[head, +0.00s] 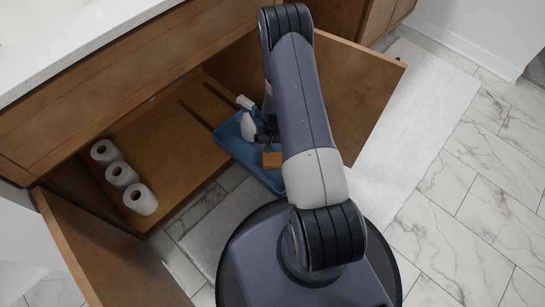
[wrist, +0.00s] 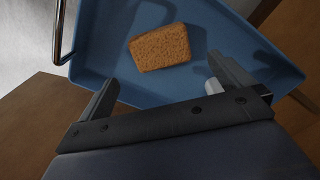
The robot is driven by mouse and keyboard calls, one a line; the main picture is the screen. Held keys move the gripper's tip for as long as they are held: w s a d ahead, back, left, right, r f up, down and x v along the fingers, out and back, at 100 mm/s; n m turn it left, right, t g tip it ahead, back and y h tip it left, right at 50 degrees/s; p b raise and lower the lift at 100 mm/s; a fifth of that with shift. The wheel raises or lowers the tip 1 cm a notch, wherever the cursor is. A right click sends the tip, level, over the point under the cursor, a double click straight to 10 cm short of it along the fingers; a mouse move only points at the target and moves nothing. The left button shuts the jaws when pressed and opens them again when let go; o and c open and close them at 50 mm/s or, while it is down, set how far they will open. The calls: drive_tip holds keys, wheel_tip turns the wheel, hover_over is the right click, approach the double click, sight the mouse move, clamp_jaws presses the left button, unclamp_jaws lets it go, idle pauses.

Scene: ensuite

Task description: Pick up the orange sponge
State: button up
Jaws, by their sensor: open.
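The orange sponge (wrist: 160,47) lies in a blue tray (wrist: 98,52), apart from the tray's walls in the wrist view. In the head view, the sponge (head: 272,159) shows at the right part of the tray (head: 228,138), partly beside my arm. My gripper (wrist: 165,88) is open and empty, its two fingers spread apart at the near side of the tray. The sponge lies beyond the fingertips, between their lines, and is not touched. In the head view my gripper (head: 268,138) is mostly hidden by my arm.
A white spray bottle (head: 247,122) stands in the tray, left of my gripper. Several white paper rolls (head: 122,175) sit at the cabinet's left. Open cabinet doors stand at left (head: 105,255) and right (head: 365,95). A metal handle (wrist: 59,35) shows at the tray's left.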

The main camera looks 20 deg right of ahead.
sight(274, 158)
wheel_tip(274, 158, down, 5)
drive_tip(key=shift+f+b, duration=0.2)
drive_tip(key=shift+b, duration=0.55)
drive_tip(key=f+b, duration=0.1)
drive_tip(key=f, duration=0.2)
drive_tip(key=f+b, duration=0.1)
drive_tip(key=f, duration=0.1)
drive_tip(key=shift+w+d+f+b, duration=0.15)
drive_tip(key=shift+w+b, duration=0.1)
drive_tip(key=shift+b, duration=0.05)
drive_tip(key=c, duration=0.8)
drive_tip(key=shift+o, duration=0.2)
wheel_tip(274, 158, up, 10)
drive_tip(key=p, duration=0.4)
